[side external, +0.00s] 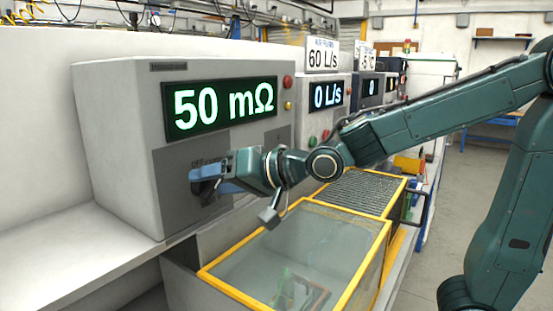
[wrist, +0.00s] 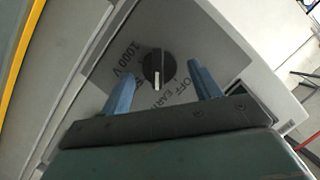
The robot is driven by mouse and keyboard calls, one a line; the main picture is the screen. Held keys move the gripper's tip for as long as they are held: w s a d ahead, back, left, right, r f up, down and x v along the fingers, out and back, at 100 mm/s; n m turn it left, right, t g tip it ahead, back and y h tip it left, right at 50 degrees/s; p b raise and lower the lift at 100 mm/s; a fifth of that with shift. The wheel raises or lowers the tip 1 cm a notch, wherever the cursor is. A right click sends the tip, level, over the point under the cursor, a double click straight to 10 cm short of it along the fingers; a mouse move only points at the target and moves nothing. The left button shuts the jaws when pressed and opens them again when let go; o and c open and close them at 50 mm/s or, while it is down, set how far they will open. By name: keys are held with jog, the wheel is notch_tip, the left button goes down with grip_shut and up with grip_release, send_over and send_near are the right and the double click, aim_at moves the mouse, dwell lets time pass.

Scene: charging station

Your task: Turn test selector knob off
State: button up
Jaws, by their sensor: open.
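The test selector knob (wrist: 158,68) is a round black dial with a white pointer mark, on the grey panel of the tester (side external: 110,140). In the wrist view the mark points down the picture. The label "1000 V" is to its left and "OFF" and "EARTH" are at its lower right. Which label the mark meets I cannot tell exactly. My gripper (wrist: 161,72) is open, its two blue fingers on either side of the knob with visible gaps. In the side view my gripper (side external: 200,181) is at the panel and hides the knob.
Red and yellow buttons (side external: 288,82) sit right of the display. A yellow-framed clear-topped box (side external: 300,245) lies below my wrist. The grey bench (side external: 60,245) at the left is clear.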

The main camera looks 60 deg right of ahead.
jog(key=shift+w, duration=0.2)
jog(key=c, duration=1)
jog(key=shift+a, duration=0.1)
jog(key=n+h, duration=0.2)
jog(key=n, duration=0.1)
jog(key=shift+a, duration=0.3)
jog(key=n+h, duration=0.1)
jog(key=n, duration=0.1)
jog(key=n+h, duration=0.1)
jog(key=shift+a+n+h, duration=0.25)
jog(key=shift+n+h, duration=0.05)
jog(key=o, duration=1)
